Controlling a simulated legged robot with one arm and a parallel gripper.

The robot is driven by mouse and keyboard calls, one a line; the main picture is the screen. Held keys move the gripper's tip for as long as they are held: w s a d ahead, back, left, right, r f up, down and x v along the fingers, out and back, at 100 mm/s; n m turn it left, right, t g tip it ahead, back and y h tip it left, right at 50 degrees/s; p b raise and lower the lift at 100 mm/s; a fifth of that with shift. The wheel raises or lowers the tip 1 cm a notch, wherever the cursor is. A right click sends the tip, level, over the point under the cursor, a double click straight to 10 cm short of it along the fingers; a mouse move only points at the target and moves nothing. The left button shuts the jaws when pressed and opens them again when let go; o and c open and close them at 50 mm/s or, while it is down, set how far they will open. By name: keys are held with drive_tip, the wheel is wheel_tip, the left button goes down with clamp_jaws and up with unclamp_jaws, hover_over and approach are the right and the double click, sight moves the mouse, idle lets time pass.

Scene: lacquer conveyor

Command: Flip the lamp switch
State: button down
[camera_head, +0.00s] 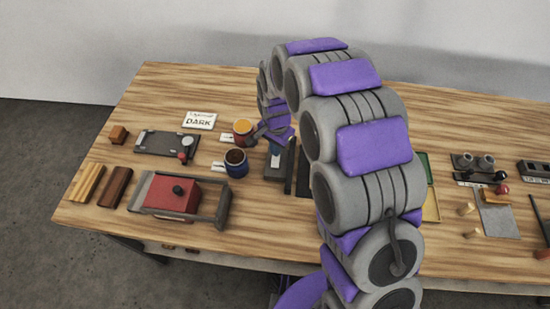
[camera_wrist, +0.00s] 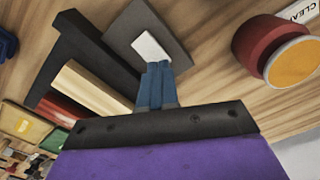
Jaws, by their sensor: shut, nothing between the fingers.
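A grey plate with a small white rocker, which looks like the lamp switch (camera_wrist: 150,47), shows at the top middle of the wrist view. My gripper (camera_wrist: 158,68) has its blue fingers closed together and empty, with the tips at the lower edge of the white rocker. I cannot tell whether they touch it. In the head view my gripper (camera_head: 275,147) reaches down at the middle of the table, just behind the white rocker (camera_head: 275,160). My arm covers part of the area to its right. No lamp can be made out.
A red pot with orange lacquer (camera_wrist: 290,62) stands right of the switch in the wrist view. A black bracket (camera_wrist: 85,45) and a cream block (camera_wrist: 95,90) lie close on its left. A blue pot (camera_head: 237,168) and a red block (camera_head: 172,194) stand left of my gripper.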

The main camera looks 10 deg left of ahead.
drive_tip(key=shift+f, duration=0.85)
idle(1.1)
drive_tip(key=shift+r, duration=0.1)
drive_tip(key=shift+r+p, duration=1.45)
drive_tip(key=shift+r, duration=1.95)
